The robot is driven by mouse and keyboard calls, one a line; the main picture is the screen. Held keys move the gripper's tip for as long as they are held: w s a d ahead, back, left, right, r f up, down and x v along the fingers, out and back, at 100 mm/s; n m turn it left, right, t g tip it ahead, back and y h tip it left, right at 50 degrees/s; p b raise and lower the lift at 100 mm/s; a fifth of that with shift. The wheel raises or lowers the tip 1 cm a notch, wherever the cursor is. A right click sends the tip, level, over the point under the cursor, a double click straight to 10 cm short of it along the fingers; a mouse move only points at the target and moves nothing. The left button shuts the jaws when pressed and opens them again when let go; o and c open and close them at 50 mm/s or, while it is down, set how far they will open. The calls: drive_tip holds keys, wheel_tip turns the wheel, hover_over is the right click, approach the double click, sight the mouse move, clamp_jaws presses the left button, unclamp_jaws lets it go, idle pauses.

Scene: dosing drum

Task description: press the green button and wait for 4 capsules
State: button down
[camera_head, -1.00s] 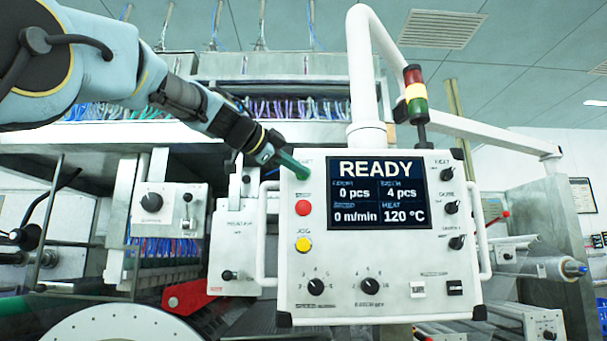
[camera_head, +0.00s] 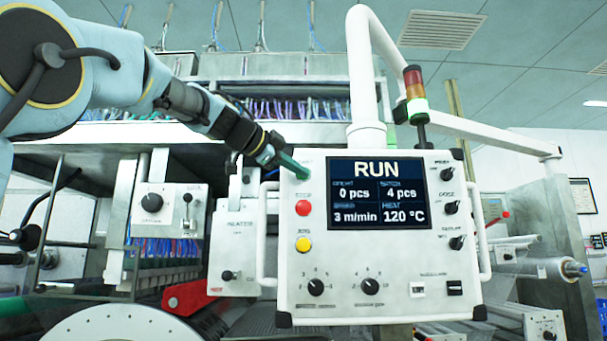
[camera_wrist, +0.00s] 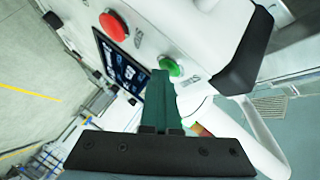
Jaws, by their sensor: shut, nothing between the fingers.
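The control panel (camera_head: 380,255) faces me, and its screen (camera_head: 376,193) reads "RUN", 0 pcs, batch "4 pcs", 3 m/min and 120 °C. The green button (camera_wrist: 170,67) shows in the wrist view, just beyond my green fingertips. My gripper (camera_head: 301,173) is shut and empty, with its tips at the panel's upper left corner, where it hides the button in the head view. In the wrist view, my gripper (camera_wrist: 159,76) overlaps the button's edge; I cannot tell whether they touch. No capsules are visible.
A red button (camera_head: 303,208) and a yellow button (camera_head: 303,244) sit below my fingertips on the panel. A white handle (camera_head: 264,235) runs along its left side. The signal tower (camera_head: 416,95) above has its green section lit. A white disc (camera_head: 120,325) is at lower left.

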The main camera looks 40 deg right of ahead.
drive_tip(key=shift+a+f, duration=0.1)
drive_tip(key=shift+s+a+b, duration=0.45)
drive_tip(key=shift+s+b, duration=0.15)
drive_tip(key=shift+b, duration=0.15)
drive_tip(key=s+a+b, duration=0.1)
drive_tip(key=s, duration=0.1)
drive_tip(key=s+a+b, duration=0.2)
idle(0.3)
